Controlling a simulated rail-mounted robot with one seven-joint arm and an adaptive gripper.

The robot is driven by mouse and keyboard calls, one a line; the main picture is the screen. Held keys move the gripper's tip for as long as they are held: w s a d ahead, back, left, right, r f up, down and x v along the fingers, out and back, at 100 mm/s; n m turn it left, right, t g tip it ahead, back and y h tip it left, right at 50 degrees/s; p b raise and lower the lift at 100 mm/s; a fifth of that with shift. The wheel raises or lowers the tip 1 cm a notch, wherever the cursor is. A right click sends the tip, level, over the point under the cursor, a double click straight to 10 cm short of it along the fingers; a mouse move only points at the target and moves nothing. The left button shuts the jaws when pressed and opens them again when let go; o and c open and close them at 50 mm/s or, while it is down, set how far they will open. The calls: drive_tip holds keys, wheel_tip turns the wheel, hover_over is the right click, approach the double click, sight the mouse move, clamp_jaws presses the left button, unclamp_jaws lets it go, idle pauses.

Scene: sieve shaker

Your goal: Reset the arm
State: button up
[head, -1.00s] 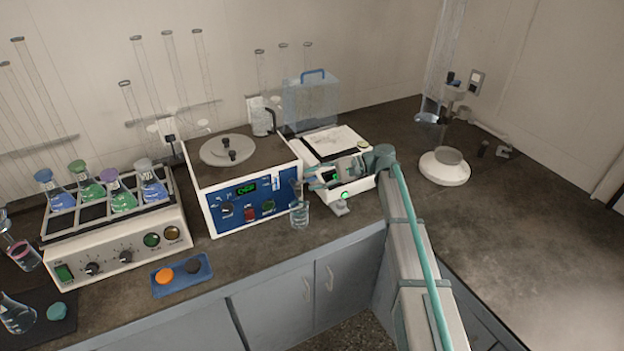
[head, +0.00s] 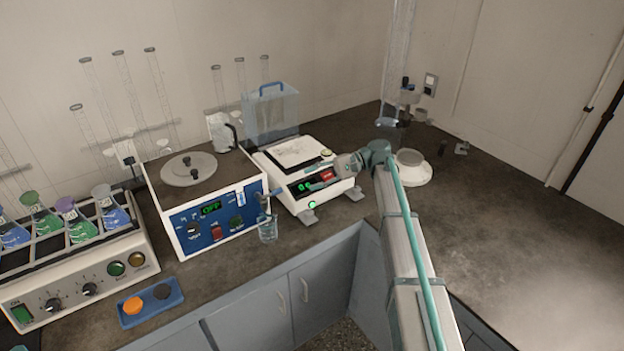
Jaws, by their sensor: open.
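My arm reaches up from the bottom right, and its teal wrist joint stands in front of the white instrument (head: 330,191) at the back of the bench. My gripper (head: 316,183) points left from that joint, in front of the instrument's dark front panel. It is small in the head view, and I see nothing held in it. The panel shows a small lit display, a red patch and a green light. I cannot tell whether the gripper touches the panel.
Left of my gripper stand a blue-fronted box (head: 183,228) with a lit display and a glass bottle (head: 267,229). A flask rack (head: 60,262) and a blue tray (head: 151,303) are farther left. A white-based stand (head: 413,176) is behind right.

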drive_tip(key=s+d+f+m+t+h, duration=0.1)
drive_tip(key=s+d+f+t+h, duration=0.2)
drive_tip(key=s+f, duration=0.5)
drive_tip(key=s+d+f+t+h, duration=0.1)
drive_tip(key=s+d+f+h, duration=0.3)
drive_tip(key=f, duration=0.8)
drive_tip(key=s+d+f+n+t+h, duration=0.1)
drive_tip(key=s+d+f+n+h, duration=0.1)
drive_tip(key=s+d+f+h, duration=0.35)
drive_tip(key=s+d+f+n+t+h, duration=0.1)
drive_tip(key=s+d+f+h, duration=0.1)
drive_tip(key=s+d+f, duration=0.65)
drive_tip(key=s+f+g, duration=0.2)
drive_tip(key=s+f, duration=0.3)
drive_tip(key=s, duration=0.5)
drive_tip(key=s+d+f+g, duration=0.1)
drive_tip(key=s+f, duration=0.4)
drive_tip(key=s, duration=0.5)
drive_tip(key=s+d+f+g, duration=0.1)
drive_tip(key=s+f+g, duration=0.3)
drive_tip(key=s, duration=0.6)
drive_tip(key=shift+f, duration=0.4)
drive_tip(key=shift+w, duration=0.15)
